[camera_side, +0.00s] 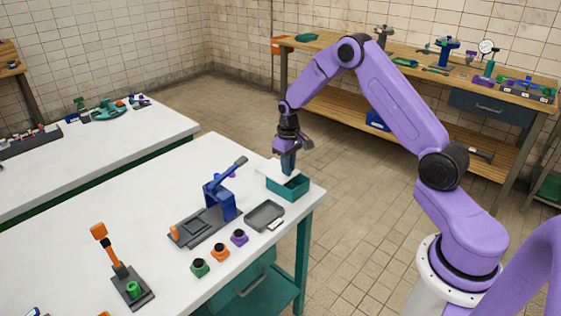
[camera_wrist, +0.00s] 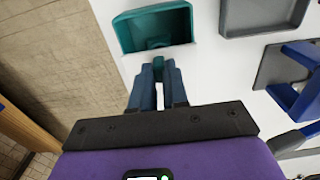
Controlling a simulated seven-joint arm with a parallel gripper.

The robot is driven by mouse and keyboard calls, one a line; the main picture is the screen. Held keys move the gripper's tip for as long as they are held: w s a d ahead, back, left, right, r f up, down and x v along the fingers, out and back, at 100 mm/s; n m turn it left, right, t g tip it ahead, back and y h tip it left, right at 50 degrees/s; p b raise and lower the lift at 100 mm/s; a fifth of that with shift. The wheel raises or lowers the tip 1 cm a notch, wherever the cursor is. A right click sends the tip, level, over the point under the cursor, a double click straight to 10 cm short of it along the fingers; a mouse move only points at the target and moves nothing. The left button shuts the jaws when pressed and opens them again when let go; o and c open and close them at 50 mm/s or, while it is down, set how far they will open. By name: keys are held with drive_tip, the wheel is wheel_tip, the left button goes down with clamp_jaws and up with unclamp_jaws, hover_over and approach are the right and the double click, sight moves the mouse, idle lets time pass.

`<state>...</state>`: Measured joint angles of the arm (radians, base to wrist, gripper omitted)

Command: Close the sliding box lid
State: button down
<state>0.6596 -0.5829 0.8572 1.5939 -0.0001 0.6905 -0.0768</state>
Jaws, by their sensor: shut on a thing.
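The teal box (camera_side: 290,190) stands near the far right corner of the white table, and its inside shows open and dark. It also shows in the wrist view (camera_wrist: 124,31). A pale, flat piece, apparently the lid (camera_side: 266,171), sticks out on the box's left side; its outline is hard to tell from the white table. My gripper (camera_side: 288,172) points down at the box's rear edge. In the wrist view my gripper (camera_wrist: 160,68) is shut on a small teal piece, apparently the lid's handle, beside the box wall. The fingers hide part of it.
A dark grey tray (camera_side: 264,215) lies just in front of the box. A blue lever press (camera_side: 219,198) stands to the left. Small green, orange and purple pieces (camera_side: 220,252) lie along the front edge. The table's edge runs close to the right of the box.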

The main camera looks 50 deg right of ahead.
drive_tip(key=shift+s, duration=2.45)
drive_tip(key=c, duration=1.1)
unclamp_jaws()
wheel_tip(320, 180, up, 18)
drive_tip(key=shift+f, duration=0.25)
